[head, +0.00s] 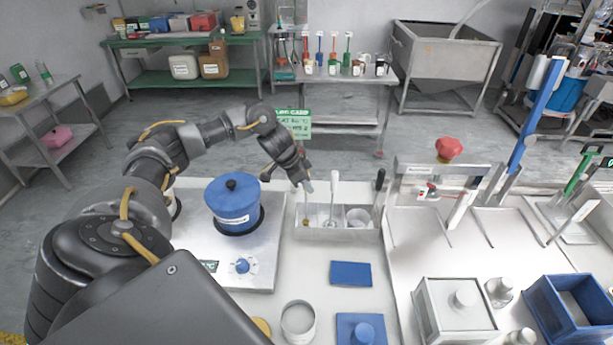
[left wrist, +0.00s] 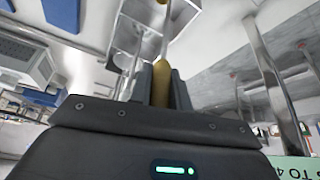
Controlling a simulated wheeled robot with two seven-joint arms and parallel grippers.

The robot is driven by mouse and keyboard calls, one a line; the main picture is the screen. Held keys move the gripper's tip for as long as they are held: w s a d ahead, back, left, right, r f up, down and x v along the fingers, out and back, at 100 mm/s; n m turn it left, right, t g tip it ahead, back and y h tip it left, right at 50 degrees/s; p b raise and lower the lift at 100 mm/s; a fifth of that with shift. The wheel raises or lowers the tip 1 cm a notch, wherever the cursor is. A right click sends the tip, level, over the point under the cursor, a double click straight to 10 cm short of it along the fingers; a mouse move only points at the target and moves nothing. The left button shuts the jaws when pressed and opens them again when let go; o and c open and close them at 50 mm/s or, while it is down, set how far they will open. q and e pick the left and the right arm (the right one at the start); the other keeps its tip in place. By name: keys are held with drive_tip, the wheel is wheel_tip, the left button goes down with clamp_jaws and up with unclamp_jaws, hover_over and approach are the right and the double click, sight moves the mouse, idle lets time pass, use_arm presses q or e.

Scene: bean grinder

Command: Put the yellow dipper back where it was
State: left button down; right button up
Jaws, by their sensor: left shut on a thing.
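My left gripper (head: 306,184) is above the left end of a small metal holder (head: 337,235) with compartments. In the left wrist view, the left gripper (left wrist: 160,85) is shut on the yellow dipper (left wrist: 161,78), whose yellow handle shows between the fingers. In the head view a thin part of the dipper appears below the fingertips, over the left compartment; I cannot tell whether its lower end touches the holder's floor. A whisk-like tool with a white handle and a dark-handled tool (head: 379,181) stand in the holder to the right. My right gripper is not in view.
A blue lidded pot (head: 232,199) stands on a metal hot plate unit left of the holder. A blue mat (head: 351,273) and a metal cup (head: 298,318) lie in front.

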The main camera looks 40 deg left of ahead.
use_arm(q)
drive_tip(key=shift+r, duration=0.1)
drive_tip(key=shift+f, duration=0.45)
drive_tip(key=c, duration=1.2)
unclamp_jaws()
drive_tip(key=shift+c, duration=0.2)
drive_tip(key=shift+s+a+r, duration=0.1)
drive_tip(key=shift+r, duration=0.2)
drive_tip(key=b+v, duration=0.2)
drive_tip(key=v, duration=0.8)
drive_tip(key=shift+s+r, duration=0.1)
